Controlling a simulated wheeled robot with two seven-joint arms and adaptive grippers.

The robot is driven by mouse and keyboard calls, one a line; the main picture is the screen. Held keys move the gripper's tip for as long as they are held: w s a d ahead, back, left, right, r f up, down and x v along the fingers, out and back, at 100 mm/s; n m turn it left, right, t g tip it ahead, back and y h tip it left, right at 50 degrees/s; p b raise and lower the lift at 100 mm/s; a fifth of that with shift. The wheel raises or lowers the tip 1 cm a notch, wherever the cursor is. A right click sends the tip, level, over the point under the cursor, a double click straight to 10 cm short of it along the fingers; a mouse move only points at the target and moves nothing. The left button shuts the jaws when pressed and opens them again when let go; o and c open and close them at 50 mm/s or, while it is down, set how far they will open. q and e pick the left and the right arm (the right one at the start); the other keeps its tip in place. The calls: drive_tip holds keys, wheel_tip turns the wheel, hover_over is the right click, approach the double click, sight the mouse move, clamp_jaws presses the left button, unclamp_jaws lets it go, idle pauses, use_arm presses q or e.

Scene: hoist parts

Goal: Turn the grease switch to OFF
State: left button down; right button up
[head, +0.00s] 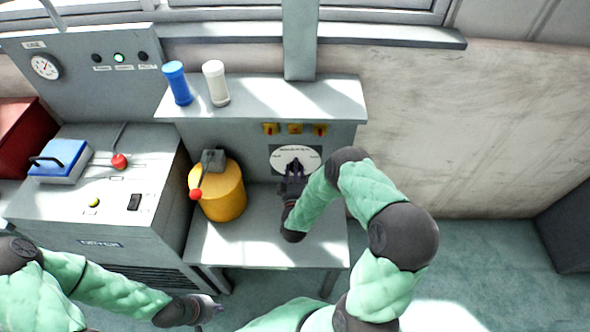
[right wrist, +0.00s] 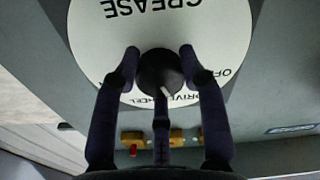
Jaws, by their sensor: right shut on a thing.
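The grease switch is a black round knob (right wrist: 160,72) with a short pale pointer mark, on a white round label plate (head: 283,152) on the grey panel. In the right wrist view the plate (right wrist: 95,40) reads GREASE, with OFF and DRIVE WHEEL partly visible, upside down. The pointer mark is at the knob's lower right, on the side of the DRIVE WHEEL lettering. My right gripper (head: 294,170) is at the plate, its fingers on both sides of the knob; it shows closely in the right wrist view (right wrist: 160,54). My left gripper (head: 205,308) is low, away from the panel, its jaws unclear.
Yellow switches (head: 295,128) sit above the plate. A yellow canister (head: 222,192) with a red-knobbed lever stands left of my right gripper on the grey bench (head: 255,245). Blue (head: 177,83) and white (head: 215,83) bottles stand on the shelf above. A grey cabinet (head: 150,160) is further left.

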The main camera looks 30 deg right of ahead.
drive_tip(key=n, duration=0.3)
drive_tip(key=f+n, duration=0.1)
drive_tip(key=n, duration=0.1)
drive_tip(key=shift+s+n+g, duration=0.3)
drive_tip(key=shift+o, duration=0.2)
drive_tip(key=n, duration=0.4)
drive_tip(key=shift+s+d+n, duration=0.1)
drive_tip(key=shift+n, duration=0.3)
drive_tip(key=o, duration=1)
drive_tip(key=shift+o, duration=0.6)
drive_tip(key=shift+d, duration=0.1)
drive_tip(key=shift+r, duration=0.3)
drive_tip(key=v, duration=1.2)
drive_tip(key=shift+f, duration=0.15)
